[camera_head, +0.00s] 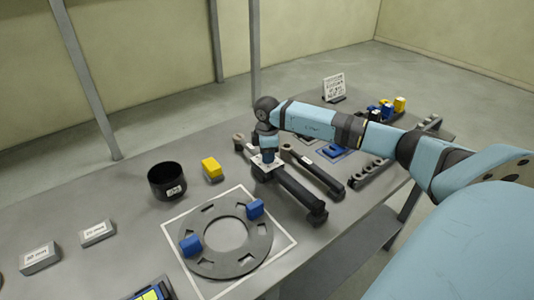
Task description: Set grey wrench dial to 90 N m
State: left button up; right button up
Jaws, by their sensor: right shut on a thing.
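Two long dark grey wrenches lie side by side on the table. The left wrench (298,192) runs from a ring-like head at upper left to a thick end at lower right. The right wrench (318,173) lies beside it. My right gripper (266,164) points down over the left wrench's upper part and is shut on it, at what looks like its dial. The gripper and its pale plate hide the dial, and no scale reading shows. My left gripper is out of view.
A ring-shaped turret plate (265,243) with two blue blocks lies in front. A black cup (153,184), a yellow block (212,167) and labelled boxes (97,232) stand left. A row of sockets (372,172), coloured blocks (399,104) and a sign (334,86) are at right.

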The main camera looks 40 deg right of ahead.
jog(key=o, duration=0.9)
jog(key=shift+o, duration=0.2)
notch_tip(320, 180, up, 14)
jog(key=b, duration=0.1)
jog(key=shift+s+f, duration=0.1)
